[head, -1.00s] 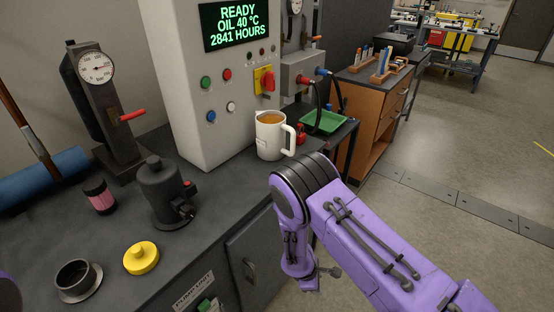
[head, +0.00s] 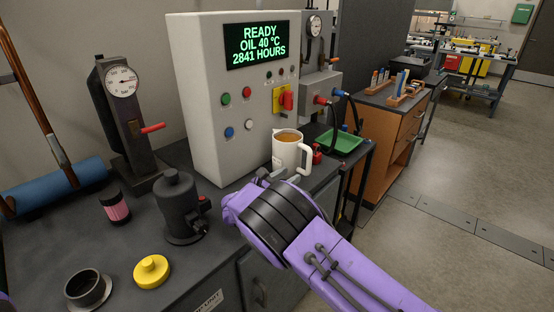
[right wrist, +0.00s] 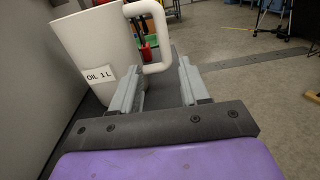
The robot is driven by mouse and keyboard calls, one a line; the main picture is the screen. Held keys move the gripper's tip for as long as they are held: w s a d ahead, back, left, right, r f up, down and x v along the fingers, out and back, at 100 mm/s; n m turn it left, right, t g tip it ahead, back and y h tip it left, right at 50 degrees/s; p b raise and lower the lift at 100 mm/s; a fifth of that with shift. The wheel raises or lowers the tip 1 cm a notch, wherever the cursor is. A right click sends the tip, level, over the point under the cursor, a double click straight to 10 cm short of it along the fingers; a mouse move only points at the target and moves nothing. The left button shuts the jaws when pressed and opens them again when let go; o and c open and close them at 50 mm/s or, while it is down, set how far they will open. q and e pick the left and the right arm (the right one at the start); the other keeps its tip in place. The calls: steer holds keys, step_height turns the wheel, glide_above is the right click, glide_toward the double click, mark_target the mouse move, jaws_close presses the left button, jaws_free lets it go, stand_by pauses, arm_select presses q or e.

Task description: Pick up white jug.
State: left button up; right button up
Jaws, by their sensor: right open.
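The white jug (head: 284,154) stands upright on the dark bench, beside the grey control cabinet. It holds amber liquid and its handle points right. In the right wrist view the jug (right wrist: 92,45) fills the upper left, with an "OIL 1 L" label. My right gripper (head: 268,177) is just in front of the jug, partly hidden by my purple wrist. In the wrist view its two fingers (right wrist: 158,75) are apart, with the jug's handle appearing between their tips. I cannot tell whether the handle is inside the jaws or just beyond. My left gripper is out of view.
The control cabinet (head: 208,105) stands close behind the jug. A green tray (head: 338,143) and a small red item (head: 317,155) are to its right. A dark pump-like body (head: 180,208), yellow cap (head: 151,271) and gauge stand (head: 128,115) occupy the bench's left.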

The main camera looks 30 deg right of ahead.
mark_target(307, 166)
steer(key=shift+w+d+r, duration=0.1)
steer(key=shift+w+d, duration=0.05)
steer(key=shift+d, duration=0.05)
steer(key=x, duration=0.3)
steer(key=b+x, duration=0.1)
steer(key=x, duration=0.2)
steer(key=b+x, duration=0.1)
steer(key=x, duration=0.2)
steer(key=shift+s+d, duration=0.2)
steer(key=shift+s, duration=0.1)
steer(key=shift+w+d+f, duration=0.15)
steer(key=shift+d+f, duration=0.1)
steer(key=shift+f, duration=0.05)
steer(key=shift+a+r, duration=0.1)
jaws_close()
steer(key=shift+r, duration=0.15)
stand_by(0.4)
